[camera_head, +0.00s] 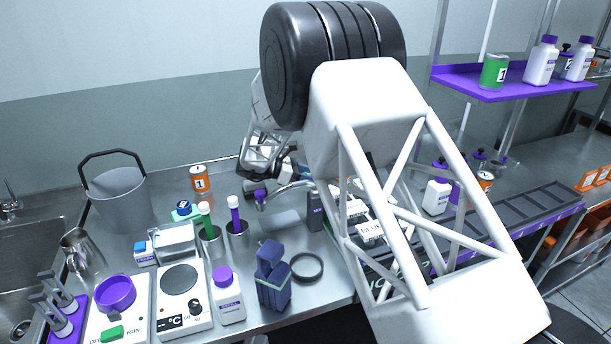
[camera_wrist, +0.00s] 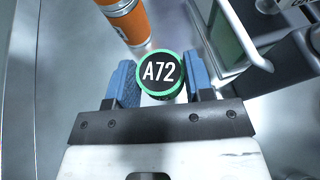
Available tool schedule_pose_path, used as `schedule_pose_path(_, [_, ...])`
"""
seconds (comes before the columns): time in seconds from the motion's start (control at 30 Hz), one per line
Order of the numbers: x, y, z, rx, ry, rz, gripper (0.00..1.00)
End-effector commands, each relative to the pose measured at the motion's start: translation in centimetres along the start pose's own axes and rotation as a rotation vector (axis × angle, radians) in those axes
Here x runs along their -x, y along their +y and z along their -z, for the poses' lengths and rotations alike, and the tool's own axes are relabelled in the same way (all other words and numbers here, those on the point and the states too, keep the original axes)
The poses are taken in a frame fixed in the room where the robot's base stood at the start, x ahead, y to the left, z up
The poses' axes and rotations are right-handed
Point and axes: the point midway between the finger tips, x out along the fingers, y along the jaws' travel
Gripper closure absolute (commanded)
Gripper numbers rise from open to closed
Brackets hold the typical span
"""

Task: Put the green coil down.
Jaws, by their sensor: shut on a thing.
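In the wrist view the green coil (camera_wrist: 161,73) is a round piece with a green rim and a black face marked A72. My gripper (camera_wrist: 160,80) has its two blue fingers on either side of it and is shut on it. The coil's underside is hidden, so I cannot tell whether it touches the surface below. In the head view my large white arm links cover much of the middle, and I cannot make out the coil in my gripper there.
Metal equipment (camera_wrist: 245,45) is close on the right. Bottles, tubes, a hotplate (camera_head: 182,300) and a grey bucket (camera_head: 120,200) crowd the bench's left.

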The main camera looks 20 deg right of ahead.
Motion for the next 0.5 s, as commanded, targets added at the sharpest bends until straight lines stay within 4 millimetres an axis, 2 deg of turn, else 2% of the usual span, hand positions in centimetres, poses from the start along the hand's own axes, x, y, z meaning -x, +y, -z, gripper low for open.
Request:
schedule_pose_path(0.27, [-0.3, 0.0, 0.7, 0.001, 0.0, 0.0, 0.75])
schedule_pose_path(0.5, [-0.9, 0.0, 2.2, 0.001, 0.0, 0.001, 0.75])
